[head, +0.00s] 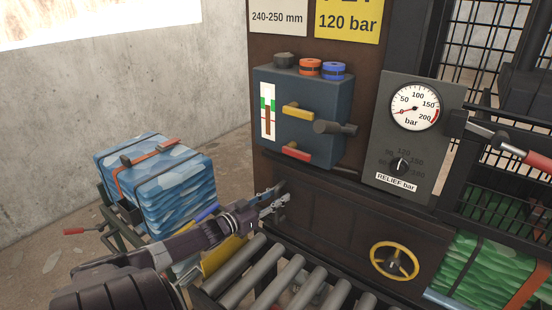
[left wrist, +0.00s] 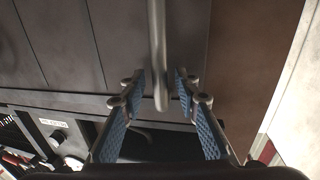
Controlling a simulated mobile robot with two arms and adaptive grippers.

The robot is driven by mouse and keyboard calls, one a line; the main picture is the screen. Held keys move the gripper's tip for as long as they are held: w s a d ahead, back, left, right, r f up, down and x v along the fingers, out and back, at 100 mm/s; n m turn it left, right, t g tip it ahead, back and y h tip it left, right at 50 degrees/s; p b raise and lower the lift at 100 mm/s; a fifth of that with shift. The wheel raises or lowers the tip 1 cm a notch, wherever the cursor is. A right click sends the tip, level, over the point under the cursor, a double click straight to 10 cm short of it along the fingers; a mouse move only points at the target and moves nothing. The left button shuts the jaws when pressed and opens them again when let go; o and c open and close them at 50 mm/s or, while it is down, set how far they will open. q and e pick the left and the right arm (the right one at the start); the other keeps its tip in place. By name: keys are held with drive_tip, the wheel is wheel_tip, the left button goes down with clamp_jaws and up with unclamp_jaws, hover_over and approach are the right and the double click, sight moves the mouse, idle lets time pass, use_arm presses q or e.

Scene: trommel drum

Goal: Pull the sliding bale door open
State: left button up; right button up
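The bale door appears as a dark brown panel (head: 335,215) low on the press in the head view. In the left wrist view a dark panel (left wrist: 70,45) fills the upper part. A grey bar handle (left wrist: 157,45) stands out in front of it. My left gripper (head: 284,200) is at the left end of the panel in the head view. Its blue-padded fingers (left wrist: 161,88) are apart, one on each side of the bar's end, with a visible gap on both sides. In the head view the gripper hides the handle. My right gripper is not in view.
A roller conveyor (head: 262,270) runs in front of the press. A blue bale (head: 155,180) sits on a cart at left. A yellow handwheel (head: 395,261), a gauge box (head: 440,150) and a blue-grey valve box (head: 300,115) are on the press. A green bale (head: 480,270) is at right.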

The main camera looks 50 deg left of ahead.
use_arm(q)
drive_tip(key=shift+s, duration=0.1)
drive_tip(key=s, duration=1.1)
drive_tip(key=shift+s+d, duration=0.25)
drive_tip(key=shift+s, duration=0.15)
drive_tip(key=shift+s+f, duration=0.1)
